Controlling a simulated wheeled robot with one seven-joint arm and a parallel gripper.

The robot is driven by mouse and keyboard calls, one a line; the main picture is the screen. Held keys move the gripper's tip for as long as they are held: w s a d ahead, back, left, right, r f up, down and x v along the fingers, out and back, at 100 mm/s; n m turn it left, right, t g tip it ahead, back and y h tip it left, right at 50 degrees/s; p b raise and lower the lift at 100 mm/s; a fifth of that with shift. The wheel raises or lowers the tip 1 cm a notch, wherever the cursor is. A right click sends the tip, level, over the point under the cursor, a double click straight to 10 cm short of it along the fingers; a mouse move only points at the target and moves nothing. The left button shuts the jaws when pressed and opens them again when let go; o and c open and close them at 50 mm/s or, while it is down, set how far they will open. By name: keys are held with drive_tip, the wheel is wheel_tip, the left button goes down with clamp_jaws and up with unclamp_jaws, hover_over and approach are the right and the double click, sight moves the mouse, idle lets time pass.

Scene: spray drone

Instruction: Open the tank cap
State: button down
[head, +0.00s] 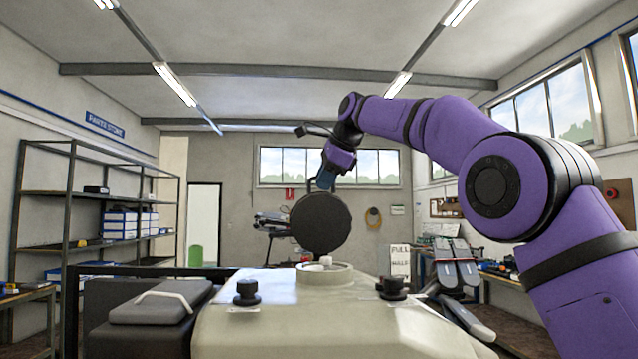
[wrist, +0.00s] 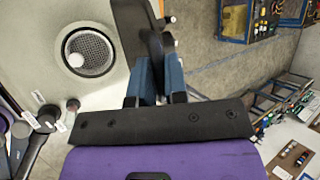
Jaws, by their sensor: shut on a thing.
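The tank cap (head: 320,224) is a large round black lid. In the head view it stands upright on edge above the tank, its flat face toward me. In the wrist view the cap (wrist: 131,22) shows nearly edge-on, beside the opening. My gripper (head: 326,180) is above the cap; its blue fingers (wrist: 158,78) are shut on a black part at the cap's edge. The tank opening (head: 325,276) is uncovered, with a pale rim, and in the wrist view the opening (wrist: 87,50) shows a mesh strainer and a white ball. I cannot tell whether a hinge joins cap and tank.
The pale tank body (head: 300,325) fills the front, with two black knobs (head: 247,293) (head: 392,288) on top. A grey box with a handle (head: 155,302) is at left. Shelves (head: 95,195) line the left wall, and a workbench (head: 520,325) stands at right.

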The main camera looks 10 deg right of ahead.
drive_tip(key=shift+w+r, duration=0.1)
drive_tip(key=shift+w, duration=1.85)
drive_tip(key=c, duration=1.5)
unclamp_jaws()
drive_tip(key=shift+v, duration=1.45)
drive_tip(key=shift+s+d+r, duration=0.1)
drive_tip(key=shift+s+d, duration=0.05)
drive_tip(key=shift+d, duration=0.1)
drive_tip(key=shift+s+d, duration=1.2)
drive_tip(key=shift+s, duration=0.3)
drive_tip(key=shift+s+d, duration=1.2)
drive_tip(key=shift+s, duration=0.3)
drive_tip(key=shift+s+d, duration=1.2)
drive_tip(key=shift+s, duration=0.3)
